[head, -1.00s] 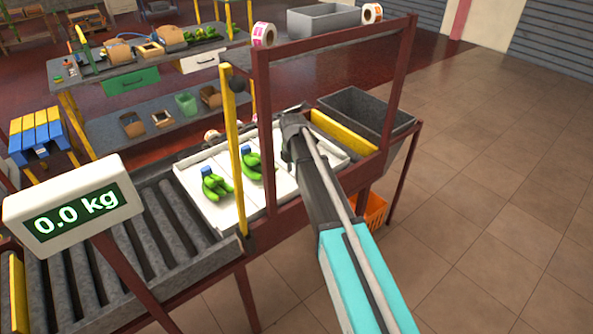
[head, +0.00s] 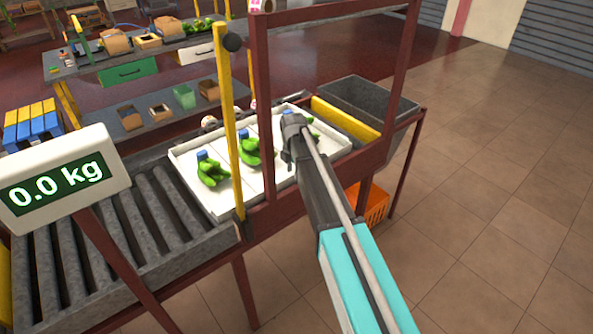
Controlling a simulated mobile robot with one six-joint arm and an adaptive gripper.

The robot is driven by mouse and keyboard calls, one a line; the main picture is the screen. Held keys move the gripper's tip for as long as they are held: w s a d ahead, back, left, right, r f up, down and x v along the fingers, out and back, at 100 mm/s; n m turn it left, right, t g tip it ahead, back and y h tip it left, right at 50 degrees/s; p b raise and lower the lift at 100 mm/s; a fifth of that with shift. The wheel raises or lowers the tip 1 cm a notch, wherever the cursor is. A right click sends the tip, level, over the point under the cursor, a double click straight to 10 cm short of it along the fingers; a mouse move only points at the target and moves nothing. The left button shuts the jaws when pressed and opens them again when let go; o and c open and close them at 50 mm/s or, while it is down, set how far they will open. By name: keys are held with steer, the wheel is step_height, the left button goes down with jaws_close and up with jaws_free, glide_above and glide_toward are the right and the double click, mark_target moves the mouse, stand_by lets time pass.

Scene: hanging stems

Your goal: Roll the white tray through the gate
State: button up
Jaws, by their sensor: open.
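The white tray (head: 219,203) lies on the grey roller conveyor, among the posts of the dark red frame (head: 262,130). It holds green banana bunches with blue tops: one at the left (head: 211,169), one in the middle (head: 249,150), and a third partly hidden behind my gripper. A yellow post (head: 228,125) with a black knob stands at the tray's near side. My gripper (head: 291,120) is open over the right part of the tray. Its fingertips are mostly hidden, and I cannot tell whether they touch the tray.
Rollers (head: 150,215) lie bare to the left of the tray. A scale display (head: 65,178) reads 0.0 kg. A yellow bar (head: 345,120) and a dark grey bin (head: 367,100) are at the right end. An orange crate (head: 375,206) is below. The right floor is clear.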

steer(key=shift+f+b, duration=0.8)
steer(key=shift+f, duration=0.25)
jaws_close()
